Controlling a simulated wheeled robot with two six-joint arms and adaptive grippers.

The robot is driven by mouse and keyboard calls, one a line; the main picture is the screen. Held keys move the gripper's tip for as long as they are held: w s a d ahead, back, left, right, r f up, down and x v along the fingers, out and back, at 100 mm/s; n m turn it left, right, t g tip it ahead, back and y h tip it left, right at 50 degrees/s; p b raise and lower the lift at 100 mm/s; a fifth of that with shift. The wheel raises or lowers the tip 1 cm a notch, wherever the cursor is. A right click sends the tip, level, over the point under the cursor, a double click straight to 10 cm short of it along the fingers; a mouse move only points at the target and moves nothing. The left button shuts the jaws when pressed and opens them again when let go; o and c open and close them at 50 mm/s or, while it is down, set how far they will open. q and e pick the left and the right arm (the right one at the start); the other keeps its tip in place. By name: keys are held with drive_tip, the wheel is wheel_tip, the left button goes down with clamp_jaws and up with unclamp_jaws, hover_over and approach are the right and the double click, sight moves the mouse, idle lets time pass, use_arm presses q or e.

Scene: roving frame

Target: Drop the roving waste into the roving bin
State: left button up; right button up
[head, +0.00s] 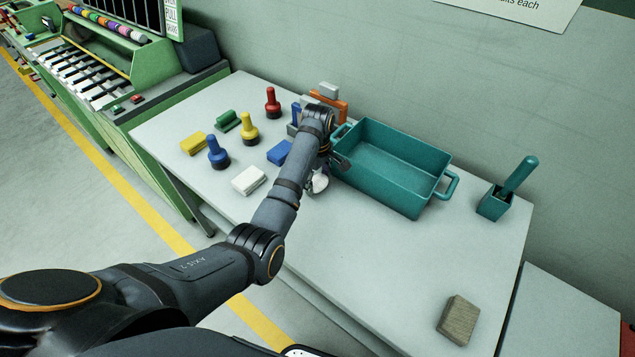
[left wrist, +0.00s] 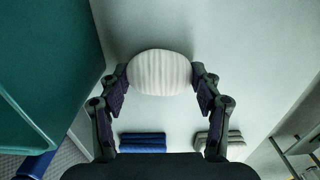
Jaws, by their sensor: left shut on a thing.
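The roving waste (left wrist: 160,72) is a white, ribbed, rounded wad held between the two fingers of my left gripper (left wrist: 160,80) in the left wrist view. In the head view only part of the waste (head: 319,183) shows below the wrist of my left gripper (head: 330,165). The roving bin (head: 392,165) is a teal open box with side handles, just right of the gripper. The part of its inside that shows looks empty. In the left wrist view the bin (left wrist: 40,75) fills the left side, and the waste is beside it, not over it. My right gripper is not in view.
Left of my arm are blue (head: 280,152), white (head: 249,180), green (head: 228,121) and yellow (head: 194,143) blocks, and red, yellow and blue pegs. A teal holder (head: 495,204) with a handle stands right of the bin. A grey-brown block (head: 458,320) lies near the front right.

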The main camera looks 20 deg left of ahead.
sight(314, 179)
use_arm(q)
drive_tip(key=r, duration=0.4)
drive_tip(key=shift+s+a, duration=0.15)
drive_tip(key=shift+a, duration=0.25)
drive_tip(key=s+a+r+p, duration=0.7)
drive_tip(key=a+r+p, duration=0.2)
drive_tip(key=a+p, duration=0.1)
drive_tip(key=shift+a+p, duration=0.3)
drive_tip(key=shift+a, duration=0.35)
